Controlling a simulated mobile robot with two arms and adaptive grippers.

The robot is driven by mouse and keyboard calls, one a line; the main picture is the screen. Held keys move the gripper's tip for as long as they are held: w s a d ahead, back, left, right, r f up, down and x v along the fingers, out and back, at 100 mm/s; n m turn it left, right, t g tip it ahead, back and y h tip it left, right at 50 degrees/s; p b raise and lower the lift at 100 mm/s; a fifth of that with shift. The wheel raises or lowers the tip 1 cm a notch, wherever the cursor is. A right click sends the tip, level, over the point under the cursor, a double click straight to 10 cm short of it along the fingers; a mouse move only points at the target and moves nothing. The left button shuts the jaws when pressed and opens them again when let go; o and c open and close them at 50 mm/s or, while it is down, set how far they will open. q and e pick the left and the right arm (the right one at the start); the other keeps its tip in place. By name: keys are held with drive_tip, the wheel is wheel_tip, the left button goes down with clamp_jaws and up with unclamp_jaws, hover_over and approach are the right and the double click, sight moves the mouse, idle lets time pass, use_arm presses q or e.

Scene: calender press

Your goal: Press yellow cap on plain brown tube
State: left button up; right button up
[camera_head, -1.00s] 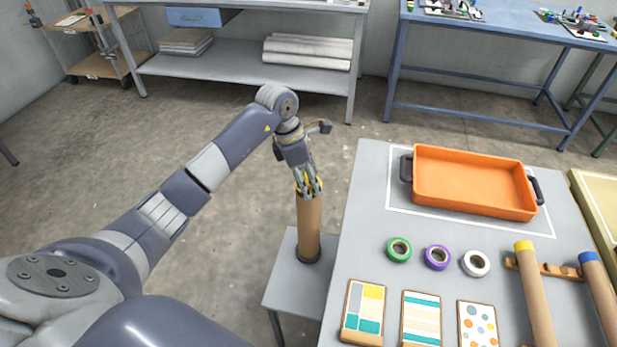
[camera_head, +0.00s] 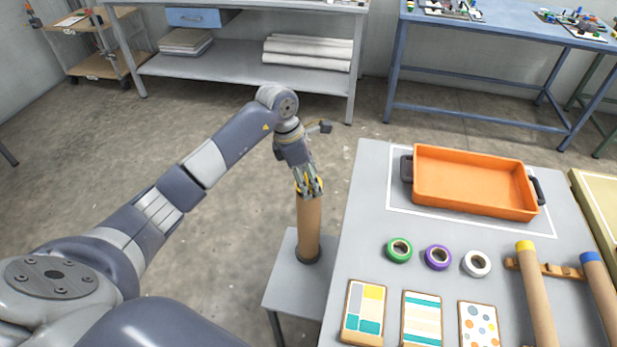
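The plain brown tube (camera_head: 308,228) stands upright in a dark ring on a small grey side stand (camera_head: 290,277). My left gripper (camera_head: 309,190) points down at the top of this tube. Its fingers surround the tube's top end. Some yellow shows between the fingers at the top, but the cap itself is mostly hidden by them. I cannot tell whether the fingers are closed on the cap or how far the cap sits on the tube. My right gripper is not in view.
The grey table at right holds an orange tray (camera_head: 472,182), green, purple and white tape rolls (camera_head: 437,257), and several pattern cards. A yellow-capped tube (camera_head: 534,295) and a blue-capped tube (camera_head: 600,295) lie on a wooden rack. Open floor lies behind the stand.

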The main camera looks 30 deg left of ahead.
use_arm(q)
drive_tip(key=shift+f+b, duration=0.65)
drive_tip(key=shift+b, duration=0.05)
idle(0.5)
drive_tip(key=o, duration=1)
drive_tip(key=shift+c, duration=0.2)
drive_tip(key=shift+o, duration=0.5)
drive_tip(key=o, duration=0.4)
drive_tip(key=shift+r, duration=0.1)
drive_tip(key=shift+r+p, duration=1.9)
drive_tip(key=shift+r, duration=1)
